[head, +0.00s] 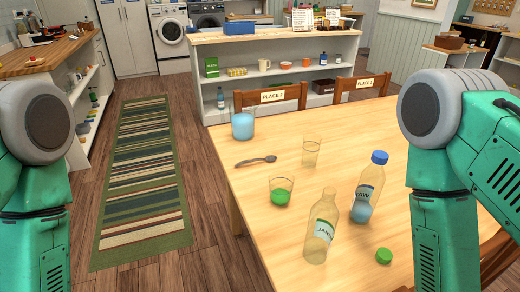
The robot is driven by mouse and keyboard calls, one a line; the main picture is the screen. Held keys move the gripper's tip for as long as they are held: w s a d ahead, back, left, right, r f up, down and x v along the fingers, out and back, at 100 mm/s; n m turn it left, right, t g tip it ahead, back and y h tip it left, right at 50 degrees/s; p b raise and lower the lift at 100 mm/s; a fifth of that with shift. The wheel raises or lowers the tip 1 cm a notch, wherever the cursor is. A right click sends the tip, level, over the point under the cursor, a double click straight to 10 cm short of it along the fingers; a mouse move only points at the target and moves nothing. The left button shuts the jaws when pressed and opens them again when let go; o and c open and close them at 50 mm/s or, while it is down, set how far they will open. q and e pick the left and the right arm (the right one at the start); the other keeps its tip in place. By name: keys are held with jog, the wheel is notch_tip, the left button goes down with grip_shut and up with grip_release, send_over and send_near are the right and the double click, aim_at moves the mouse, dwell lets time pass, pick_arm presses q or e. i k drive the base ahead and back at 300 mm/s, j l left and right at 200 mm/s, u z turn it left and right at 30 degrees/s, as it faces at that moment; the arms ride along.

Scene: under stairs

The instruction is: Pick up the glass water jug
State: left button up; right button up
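A clear vessel with pale blue contents (243,125), which looks like the glass water jug, stands upright at the far left corner of the wooden table (310,265). Its upper edge and any handle are hard to make out at this size. Nothing is touching it. Only links of my two arms show, at the left and right edges of the head view. Neither gripper is in view.
Near the jug are a spoon (256,160) and an empty glass (311,152). Closer are a glass with green liquid (281,191), an open clear bottle (321,228), a blue-capped bottle (369,188) and a green cap (384,256). Chairs (271,96) stand behind.

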aim_at(242, 112)
jog(key=z, duration=0.45)
jog(key=j+z, duration=1.2)
jog(key=j, duration=0.15)
jog(key=k+j+z, duration=0.2)
jog(key=j+z, duration=0.2)
